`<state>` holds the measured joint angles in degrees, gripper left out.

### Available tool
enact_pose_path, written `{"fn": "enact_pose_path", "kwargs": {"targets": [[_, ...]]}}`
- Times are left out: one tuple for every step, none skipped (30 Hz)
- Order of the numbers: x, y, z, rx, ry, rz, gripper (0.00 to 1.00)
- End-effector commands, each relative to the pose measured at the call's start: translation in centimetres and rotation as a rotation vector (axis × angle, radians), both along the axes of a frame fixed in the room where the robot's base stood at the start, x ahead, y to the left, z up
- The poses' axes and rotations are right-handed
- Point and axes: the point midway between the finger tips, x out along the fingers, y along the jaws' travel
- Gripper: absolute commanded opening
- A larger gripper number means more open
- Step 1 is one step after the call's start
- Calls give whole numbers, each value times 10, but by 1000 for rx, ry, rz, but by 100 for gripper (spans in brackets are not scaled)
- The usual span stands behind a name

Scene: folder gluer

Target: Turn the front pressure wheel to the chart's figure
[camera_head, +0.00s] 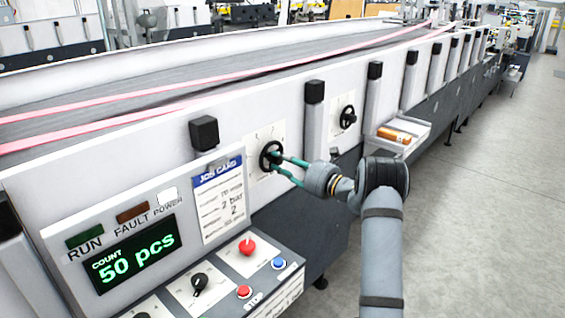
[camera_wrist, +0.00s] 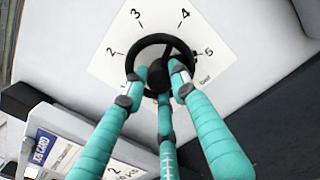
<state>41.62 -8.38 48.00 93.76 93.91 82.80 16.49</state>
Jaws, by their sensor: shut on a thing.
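A black handwheel (camera_head: 265,155) sits on a white dial plate on the machine's side panel. In the wrist view the wheel (camera_wrist: 186,46) stands in front of the plate (camera_wrist: 118,50), whose figures 2, 3, 4 and 5 show around the rim; the lower part is hidden by my fingers. My gripper (camera_head: 278,163) has teal fingers shut on the wheel, and they also show in the wrist view (camera_wrist: 160,84). I cannot tell which figure the wheel points to. The job card (camera_head: 222,200) left of the wheel has a blue header and appears to read "2 bar".
A second black handwheel (camera_head: 347,117) is farther along the panel. A tray (camera_head: 416,131) with an orange-brown item sticks out to the right. The control panel (camera_head: 130,255) with a "50 pcs" display, buttons and a knob stands at lower left. Floor at right is clear.

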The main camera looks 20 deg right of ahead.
Motion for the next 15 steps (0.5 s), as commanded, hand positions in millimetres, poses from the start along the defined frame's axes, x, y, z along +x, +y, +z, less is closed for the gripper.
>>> {"fn": "enact_pose_path", "kwargs": {"targets": [[0,0,0,0,0,0,14],[0,0,0,0,0,0,12],[0,0,0,0,0,0,10],[0,0,0,0,0,0,8],[0,0,0,0,0,0,6],[0,0,0,0,0,0,4],[0,0,0,0,0,0,2],[0,0,0,0,0,0,0],[0,0,0,0,0,0,0],[0,0,0,0,0,0,0],[0,0,0,-1,0,0,0],[0,0,0,-3,-2,0,0],[0,0,-1,-6,-4,0,0],[0,0,-1,-10,-5,0,0],[0,0,-1,-17,-8,0,0]]}}
